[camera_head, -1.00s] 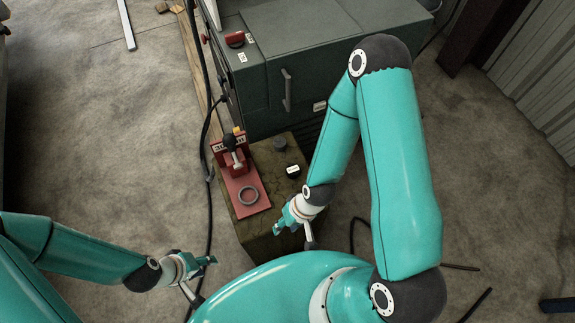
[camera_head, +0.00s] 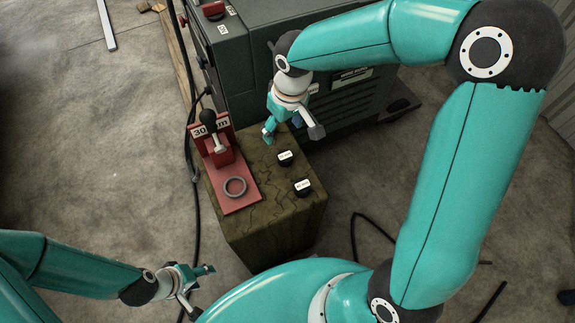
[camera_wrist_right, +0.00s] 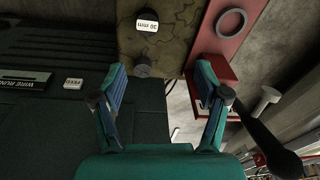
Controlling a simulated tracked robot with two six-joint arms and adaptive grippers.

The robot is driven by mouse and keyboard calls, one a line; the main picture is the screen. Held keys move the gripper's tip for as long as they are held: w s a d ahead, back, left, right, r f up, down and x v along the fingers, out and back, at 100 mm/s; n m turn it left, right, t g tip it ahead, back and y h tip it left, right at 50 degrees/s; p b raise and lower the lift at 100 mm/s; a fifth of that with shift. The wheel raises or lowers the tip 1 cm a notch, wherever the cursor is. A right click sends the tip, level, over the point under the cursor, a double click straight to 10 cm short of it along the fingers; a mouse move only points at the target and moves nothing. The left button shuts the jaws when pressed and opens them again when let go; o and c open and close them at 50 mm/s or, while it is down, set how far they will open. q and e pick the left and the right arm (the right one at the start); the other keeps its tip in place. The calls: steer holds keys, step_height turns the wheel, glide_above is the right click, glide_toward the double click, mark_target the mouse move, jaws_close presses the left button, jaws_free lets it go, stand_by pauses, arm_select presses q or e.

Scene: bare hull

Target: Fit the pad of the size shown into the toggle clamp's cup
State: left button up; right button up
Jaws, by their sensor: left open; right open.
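The red toggle clamp (camera_head: 219,152) stands on a block with its dark-knobbed lever up; its sign shows "30" and "m", partly covered by the knob. The grey ring-shaped cup (camera_head: 235,187) on its red base looks empty. One round black pad (camera_head: 285,158) reads "30 mm" in the right wrist view (camera_wrist_right: 147,25). Another black pad (camera_head: 302,188) has a label too small to read. A third dark pad (camera_wrist_right: 142,69) shows between the fingers' lines; my right gripper hides it in the head view. My right gripper (camera_head: 291,134) is open above the block's far end. My left gripper (camera_head: 198,286) is open, empty, at lower left.
The brown block (camera_head: 268,220) carries the clamp and pads. A dark green machine cabinet (camera_head: 235,75) stands right behind it, close to my right gripper. A black cable (camera_head: 196,215) runs along the block's left side. Concrete floor lies open on the left.

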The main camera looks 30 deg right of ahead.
steer(key=d, duration=0.1)
steer(key=b, duration=0.2)
glide_above(285, 156)
step_height(285, 156, down, 10)
steer(key=shift+s+r, duration=0.1)
steer(key=shift+s, duration=0.05)
steer(key=shift+f+b, duration=0.6)
steer(key=shift+f, duration=2.05)
arm_select(q)
step_height(285, 156, down, 4)
steer(key=shift+r, duration=0.1)
arm_select(e)
steer(key=shift+c, duration=0.3)
steer(key=c, duration=1.2)
steer(key=shift+r, duration=0.1)
